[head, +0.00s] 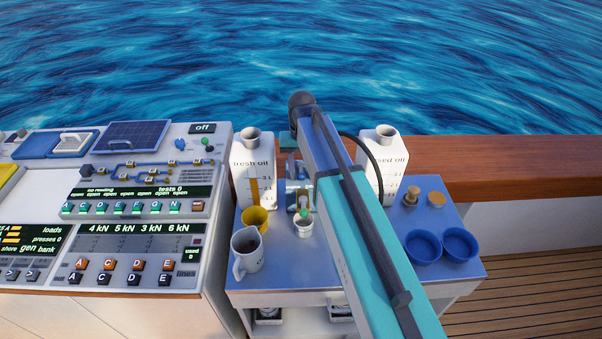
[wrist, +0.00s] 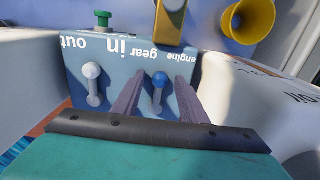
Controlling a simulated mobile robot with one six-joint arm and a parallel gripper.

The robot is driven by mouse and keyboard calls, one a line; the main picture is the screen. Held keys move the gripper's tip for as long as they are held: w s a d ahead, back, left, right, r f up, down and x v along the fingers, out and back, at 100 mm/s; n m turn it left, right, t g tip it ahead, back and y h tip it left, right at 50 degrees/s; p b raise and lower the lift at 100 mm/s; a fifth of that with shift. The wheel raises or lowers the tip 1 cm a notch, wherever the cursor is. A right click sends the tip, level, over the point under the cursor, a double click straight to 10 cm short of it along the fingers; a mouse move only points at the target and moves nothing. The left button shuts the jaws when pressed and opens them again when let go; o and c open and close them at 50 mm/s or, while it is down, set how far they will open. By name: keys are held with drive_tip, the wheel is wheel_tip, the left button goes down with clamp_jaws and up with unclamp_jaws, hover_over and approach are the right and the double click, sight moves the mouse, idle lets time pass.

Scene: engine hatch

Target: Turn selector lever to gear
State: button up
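The selector box (wrist: 125,60) is a blue-grey block in the wrist view, its labels "engine", "gear", "in" and "out" upside down. A lever with a blue knob (wrist: 159,80) stands below "gear" and "engine"; I cannot tell which it points at. A lever with a white knob (wrist: 92,71) stands below "in" and "out". My gripper (wrist: 160,97) is open, its two dark fingers on either side of the blue-knobbed lever, with gaps. Contact is not visible. In the head view the box (head: 292,192) is partly hidden by my arm, and the gripper is hidden.
The fresh oil jug (head: 251,165) and used oil jug (head: 388,150) flank the box closely. A yellow cup (head: 255,219), a white pitcher (head: 247,251) and blue bowls (head: 423,246) stand on the bench. A control console (head: 110,220) is at left.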

drive_tip(key=shift+c, duration=0.3)
clamp_jaws()
drive_tip(key=shift+d+n, duration=0.15)
drive_tip(key=shift+n, duration=0.15)
drive_tip(key=d+n, duration=0.1)
drive_tip(key=n, duration=0.2)
drive_tip(key=shift+w+d+n, duration=0.2)
drive_tip(key=shift+d+n, duration=0.2)
drive_tip(key=shift+w+d+n+b, duration=0.1)
drive_tip(key=shift+w+d+n, duration=0.15)
drive_tip(key=shift+n, duration=0.55)
drive_tip(key=shift+w+d+n+b, duration=0.2)
drive_tip(key=shift+d+n, duration=0.15)
drive_tip(key=shift+n, duration=0.45)
drive_tip(key=shift+w+d+n+b, duration=0.1)
drive_tip(key=shift+w+d+n, duration=0.15)
drive_tip(key=shift+n, duration=0.55)
drive_tip(key=shift+d, duration=0.1)
drive_tip(key=shift+o, duration=0.3)
unclamp_jaws()
